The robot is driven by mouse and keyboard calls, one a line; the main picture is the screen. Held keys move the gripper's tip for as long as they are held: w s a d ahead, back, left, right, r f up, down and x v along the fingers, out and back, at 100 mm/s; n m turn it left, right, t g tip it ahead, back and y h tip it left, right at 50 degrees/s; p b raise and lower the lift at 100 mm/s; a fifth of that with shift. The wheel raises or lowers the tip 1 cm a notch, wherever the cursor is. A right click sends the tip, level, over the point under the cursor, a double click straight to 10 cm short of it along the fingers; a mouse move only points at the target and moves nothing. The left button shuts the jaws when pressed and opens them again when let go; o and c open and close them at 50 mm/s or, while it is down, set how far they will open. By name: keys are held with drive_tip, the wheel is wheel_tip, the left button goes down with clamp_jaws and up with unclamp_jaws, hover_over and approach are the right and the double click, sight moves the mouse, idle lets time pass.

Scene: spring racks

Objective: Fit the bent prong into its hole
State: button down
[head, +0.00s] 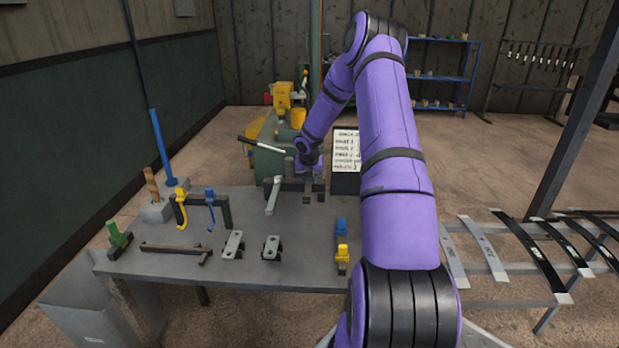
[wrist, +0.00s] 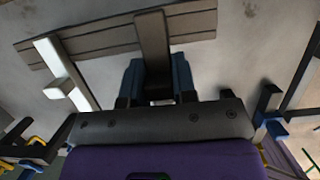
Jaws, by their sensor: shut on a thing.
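My gripper (head: 308,180) is at the back of the grey workbench (head: 220,268), beside a dark slotted block (head: 290,186). In the wrist view its two blue fingers (wrist: 156,82) are shut on a flat grey-brown bar (wrist: 153,42), which appears to be the bent prong. The bar's far end overlaps the slotted block (wrist: 95,47) in this view. I cannot tell whether it touches the block or sits in a hole. The bend and the hole are not clear in either view.
A pale grey bent piece (head: 273,194) leans at the block's left; the wrist view shows it too (wrist: 65,75). A stand with yellow and blue hooks (head: 226,212), two grey clamps (head: 271,246) and a blue-and-yellow pair (head: 342,246) stand nearby.

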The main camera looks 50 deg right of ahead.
drive_tip(key=shift+f, duration=0.9)
drive_tip(key=c, duration=0.8)
unclamp_jaws()
drive_tip(key=shift+c, duration=0.2)
drive_tip(key=v, duration=1)
drive_tip(key=shift+r, duration=0.35)
